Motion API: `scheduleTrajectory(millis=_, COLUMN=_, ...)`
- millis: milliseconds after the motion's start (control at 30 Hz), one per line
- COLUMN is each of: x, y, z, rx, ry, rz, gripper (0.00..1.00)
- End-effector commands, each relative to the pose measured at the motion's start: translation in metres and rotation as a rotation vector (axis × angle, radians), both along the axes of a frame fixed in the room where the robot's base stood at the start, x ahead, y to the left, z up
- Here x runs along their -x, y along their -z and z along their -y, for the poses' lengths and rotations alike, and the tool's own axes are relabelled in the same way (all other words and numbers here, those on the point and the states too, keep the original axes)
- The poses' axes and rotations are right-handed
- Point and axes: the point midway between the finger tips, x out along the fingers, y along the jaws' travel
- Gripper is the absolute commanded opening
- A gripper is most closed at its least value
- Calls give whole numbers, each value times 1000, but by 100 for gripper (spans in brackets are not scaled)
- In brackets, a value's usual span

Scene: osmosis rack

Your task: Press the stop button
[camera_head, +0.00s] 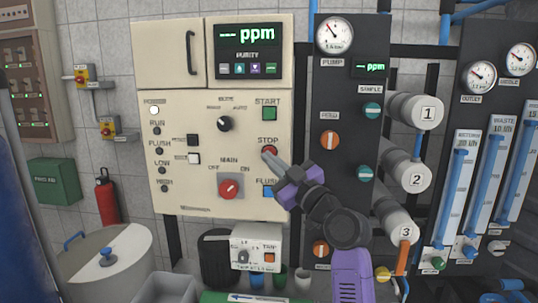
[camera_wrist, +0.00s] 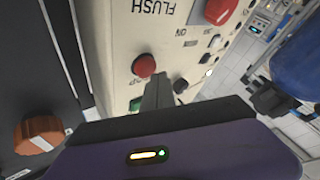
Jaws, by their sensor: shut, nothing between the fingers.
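The stop button is a round red button (camera_head: 270,149) under the STOP label on the cream control panel (camera_head: 190,170). It also shows in the wrist view (camera_wrist: 144,65), where the panel is upside down. My gripper (camera_head: 266,154) is shut and empty, its fingertips at the lower left edge of the button in the head view, covering part of it. In the wrist view the fingertips (camera_wrist: 160,77) lie just beside and below the red button. I cannot tell whether they touch the button or the panel.
The green START button (camera_head: 269,113) is above, the blue FLUSH button (camera_head: 269,191) below. The red MAIN switch (camera_head: 229,189) and black mode knob (camera_head: 224,123) are to the left. An orange valve knob (camera_head: 330,140) is on the dark panel to the right.

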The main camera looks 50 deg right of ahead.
Motion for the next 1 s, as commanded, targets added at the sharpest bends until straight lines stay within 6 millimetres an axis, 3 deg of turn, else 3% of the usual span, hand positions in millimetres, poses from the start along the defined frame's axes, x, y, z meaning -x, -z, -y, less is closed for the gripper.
scheduleTrajectory(millis=467, x=5, y=-1, z=-7, rx=0, ry=-1, rz=0, gripper=0)
scheduleTrajectory(millis=1000, x=32, y=-1, z=-41, rx=0, ry=-1, rz=0, gripper=0)
